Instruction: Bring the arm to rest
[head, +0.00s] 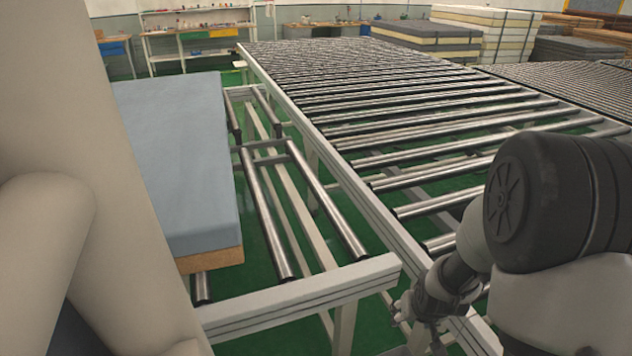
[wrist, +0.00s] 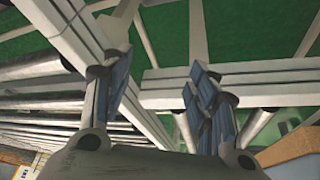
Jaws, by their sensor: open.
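My gripper (head: 422,312) is at the lower right in the head view, low beside the near end of the roller conveyor's side rail. In the wrist view my gripper (wrist: 155,95) has its fingers spread apart with nothing between them. Beyond the fingers are white frame beams and green floor. The arm's dark joint (head: 540,200) fills the right side of the head view and hides part of the rollers. I cannot tell whether the gripper touches the rail.
A blue-topped mattress (head: 175,150) lies on a low roller frame (head: 300,292) at left. A long roller conveyor (head: 390,110) runs beside it toward the back. Stacked mattresses (head: 490,35) and workbenches (head: 200,45) stand at the far end. Green floor shows between the frames.

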